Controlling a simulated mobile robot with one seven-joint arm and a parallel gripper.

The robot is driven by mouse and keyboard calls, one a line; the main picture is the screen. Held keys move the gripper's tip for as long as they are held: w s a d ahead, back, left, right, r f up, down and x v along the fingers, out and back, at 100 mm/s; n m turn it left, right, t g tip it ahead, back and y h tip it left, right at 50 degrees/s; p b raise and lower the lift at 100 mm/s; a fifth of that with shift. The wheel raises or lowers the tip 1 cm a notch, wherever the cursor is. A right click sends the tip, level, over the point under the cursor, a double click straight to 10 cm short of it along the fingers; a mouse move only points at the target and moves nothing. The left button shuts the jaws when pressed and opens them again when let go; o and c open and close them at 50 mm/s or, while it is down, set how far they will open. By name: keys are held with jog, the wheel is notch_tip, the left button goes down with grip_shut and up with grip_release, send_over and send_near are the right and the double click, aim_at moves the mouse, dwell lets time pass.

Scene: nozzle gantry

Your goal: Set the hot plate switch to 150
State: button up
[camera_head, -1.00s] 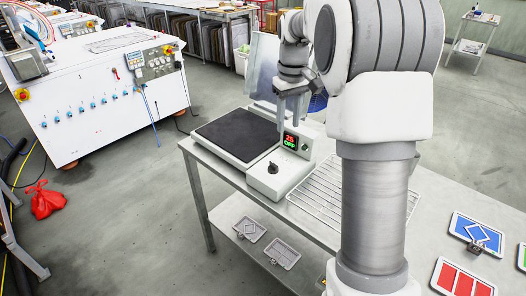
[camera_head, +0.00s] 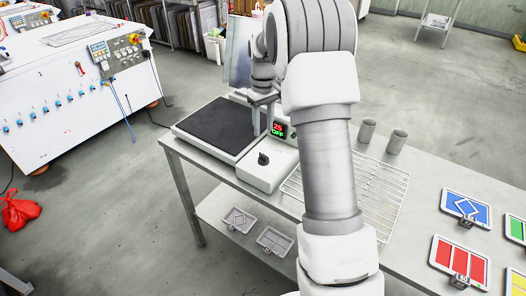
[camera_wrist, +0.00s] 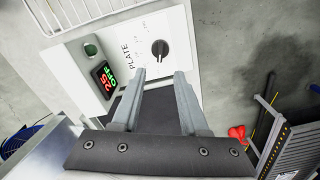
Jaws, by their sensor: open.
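The hot plate (camera_head: 222,128) stands on the table, with a dark square top and a white control panel. Its black switch knob (camera_head: 263,158) sits on the panel near the table's front edge; it also shows in the wrist view (camera_wrist: 160,48). The display (camera_head: 279,131) reads 25 and OFF; it also shows in the wrist view (camera_wrist: 103,80). My gripper (camera_head: 263,130) is above the dark top beside the display. In the wrist view my gripper (camera_wrist: 158,78) is open and empty, its fingers pointing toward the knob but apart from it.
A wire rack (camera_head: 372,190) lies right of the hot plate, partly behind my arm. Two grey cups (camera_head: 397,141) stand behind it. Coloured trays (camera_head: 460,262) lie at the table's right. A lower shelf holds grey trays (camera_head: 239,219). Open floor lies left of the table.

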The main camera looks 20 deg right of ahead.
aim_at(263, 154)
notch_tip(263, 154, down, 10)
jog(key=shift+f, duration=0.2)
grip_shut()
dwell(0.4)
